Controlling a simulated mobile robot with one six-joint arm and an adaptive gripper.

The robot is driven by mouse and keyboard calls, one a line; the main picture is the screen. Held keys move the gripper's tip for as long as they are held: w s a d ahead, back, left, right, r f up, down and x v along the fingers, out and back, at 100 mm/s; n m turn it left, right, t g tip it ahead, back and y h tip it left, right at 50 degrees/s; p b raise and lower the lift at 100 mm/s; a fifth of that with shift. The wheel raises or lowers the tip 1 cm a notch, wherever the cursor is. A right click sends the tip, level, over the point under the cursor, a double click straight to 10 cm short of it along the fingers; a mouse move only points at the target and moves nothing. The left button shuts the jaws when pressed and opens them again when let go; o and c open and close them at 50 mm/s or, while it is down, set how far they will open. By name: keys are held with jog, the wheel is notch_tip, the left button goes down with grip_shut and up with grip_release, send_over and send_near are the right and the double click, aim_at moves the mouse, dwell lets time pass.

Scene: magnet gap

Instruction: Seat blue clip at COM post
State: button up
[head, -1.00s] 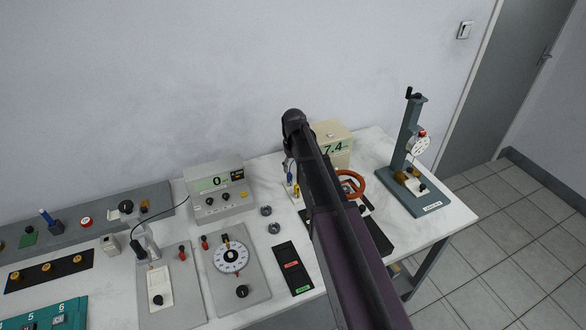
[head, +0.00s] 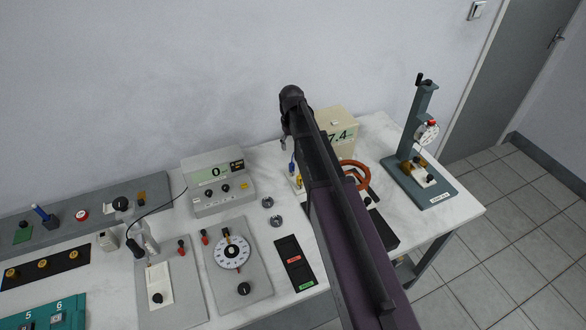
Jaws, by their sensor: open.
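A small blue piece (head: 291,168), likely the blue clip, shows just left of my dark arm, at the back of the table. A small yellow piece (head: 299,183) is just below it, on a pale base partly hidden by my arm. I cannot make out the COM post or its label, nor tell whether the blue piece touches any post. My arm runs from the lower right up to a dark joint near the middle. My gripper is not visible; the arm likely hides it.
A cream meter reading 7.4 (head: 338,131) and an orange ring (head: 353,175) stand right of my arm. A grey-green stand with a dial (head: 417,135) is further right. A grey meter (head: 218,183), two small dark rings (head: 268,202) and a dial panel (head: 236,268) lie left.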

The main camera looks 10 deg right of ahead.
aim_at(292, 171)
jog(key=shift+f+b, duration=4.25)
jog(key=shift+f, duration=0.1)
jog(key=shift+w+f+b, duration=0.1)
jog(key=shift+f+b, duration=2.5)
jog(key=c, duration=0.9)
